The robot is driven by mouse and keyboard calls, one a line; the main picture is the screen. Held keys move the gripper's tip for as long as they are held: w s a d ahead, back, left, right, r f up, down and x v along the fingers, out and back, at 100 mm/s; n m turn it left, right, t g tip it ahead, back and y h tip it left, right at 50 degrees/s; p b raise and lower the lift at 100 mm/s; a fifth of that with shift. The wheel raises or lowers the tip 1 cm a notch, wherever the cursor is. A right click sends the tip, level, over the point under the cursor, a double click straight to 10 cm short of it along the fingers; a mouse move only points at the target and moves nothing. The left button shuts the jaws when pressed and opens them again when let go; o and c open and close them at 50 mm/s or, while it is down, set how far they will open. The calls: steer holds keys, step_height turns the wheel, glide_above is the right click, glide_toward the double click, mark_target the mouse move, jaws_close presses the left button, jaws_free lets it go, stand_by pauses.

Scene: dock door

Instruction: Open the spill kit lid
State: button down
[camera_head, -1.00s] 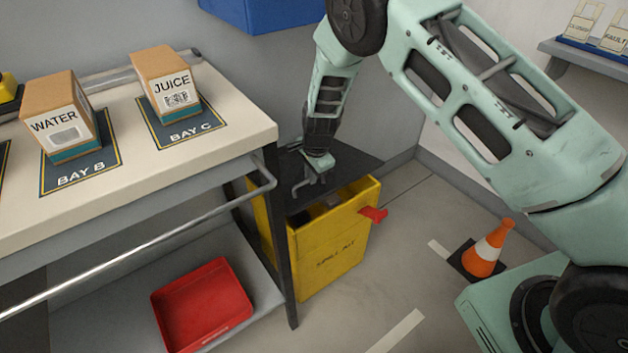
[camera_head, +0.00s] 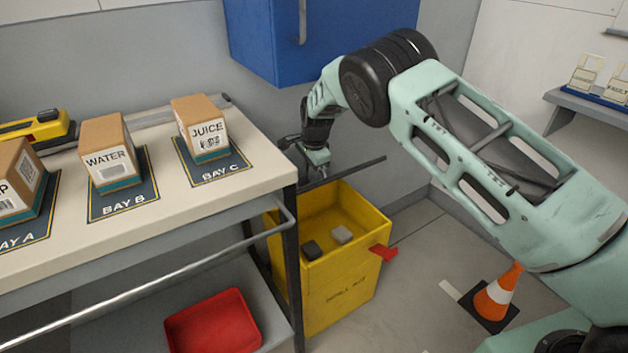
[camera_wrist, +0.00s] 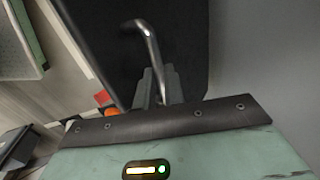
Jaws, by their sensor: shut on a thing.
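The yellow spill kit (camera_head: 338,290) stands on the floor beside the bench, its top open. Inside it lie a dark block (camera_head: 312,250) and a light grey block (camera_head: 342,234). Its dark lid (camera_head: 352,171) is raised and seen nearly edge-on at the back of the bin; its broad face fills the middle of the wrist view (camera_wrist: 190,45). My gripper (camera_head: 318,173) is above the bin's back part, at the lid. In the wrist view my gripper's fingers (camera_wrist: 156,88) are shut on the lid's curved metal handle (camera_wrist: 148,45). A red latch (camera_head: 383,253) sticks out from the bin's right side.
The bench (camera_head: 245,186) with boxes stands close on the left. A blue cabinet (camera_head: 270,40) hangs on the wall just above my forearm. An orange and white cone (camera_head: 497,295) stands on the floor at right. A red tray (camera_head: 213,322) sits on the lower shelf.

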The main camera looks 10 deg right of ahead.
steer(key=shift+w+a+f, duration=0.1)
steer(key=shift+w+a, duration=0.1)
steer(key=shift+a, duration=0.05)
stand_by(0.4)
steer(key=c, duration=1.5)
jaws_free()
steer(key=shift+f, duration=0.15)
steer(key=shift+w, duration=0.1)
steer(key=shift+d+r, duration=0.1)
steer(key=shift+r, duration=0.15)
